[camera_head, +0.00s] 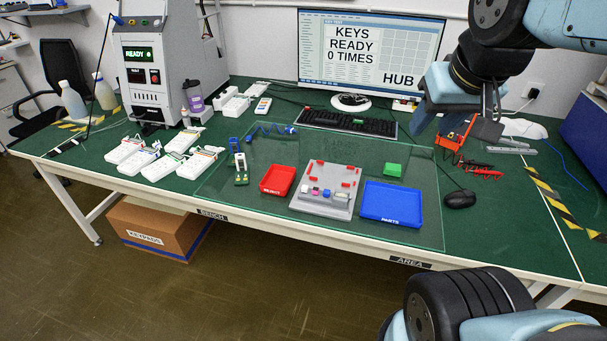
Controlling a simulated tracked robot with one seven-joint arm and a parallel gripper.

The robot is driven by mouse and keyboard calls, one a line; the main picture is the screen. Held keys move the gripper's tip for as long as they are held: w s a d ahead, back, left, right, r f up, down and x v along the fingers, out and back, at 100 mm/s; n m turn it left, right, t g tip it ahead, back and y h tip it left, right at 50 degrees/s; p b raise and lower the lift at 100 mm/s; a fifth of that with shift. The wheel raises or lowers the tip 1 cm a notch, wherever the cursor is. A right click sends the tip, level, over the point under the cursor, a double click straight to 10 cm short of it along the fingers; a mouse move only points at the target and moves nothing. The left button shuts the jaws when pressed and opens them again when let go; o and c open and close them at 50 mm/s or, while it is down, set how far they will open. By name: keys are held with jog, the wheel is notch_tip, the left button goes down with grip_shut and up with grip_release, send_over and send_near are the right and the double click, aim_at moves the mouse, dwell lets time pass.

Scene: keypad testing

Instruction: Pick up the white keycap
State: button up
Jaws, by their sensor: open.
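A grey fixture plate (308,207) with red corner blocks lies on a clear mat on the green bench. Several small keycap-like pieces sit in a row on it: a pink one (315,191), a blue one (326,193) and a whitish one (342,196) at the right end. The whitish piece is too small to identify surely as the white keycap. My gripper (458,122) is open and appears empty, above the bench's right part, well up and right of the fixture.
A red tray (270,187) stands left of the fixture and a blue PARTS tray (392,212) right of it. White keypads (160,166) lie at left.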

jog(key=shift+o, duration=0.8)
jog(key=shift+w, duration=0.1)
jog(key=n+g, duration=0.6)
jog(key=n, duration=0.8)
send_over(306, 187)
jog(key=d, duration=0.1)
notch_tip(306, 187, down, 30)
jog(key=shift+d+r, duration=0.1)
jog(key=shift+r, duration=0.15)
jog(key=shift+a+f, duration=0.2)
jog(key=shift+f, duration=0.65)
jog(key=shift+a+f, duration=0.2)
jog(key=shift+f, duration=0.7)
jog(key=shift+a+f, duration=0.2)
jog(key=shift+f, duration=0.65)
jog(key=shift+c, duration=0.5)
grip_shut()
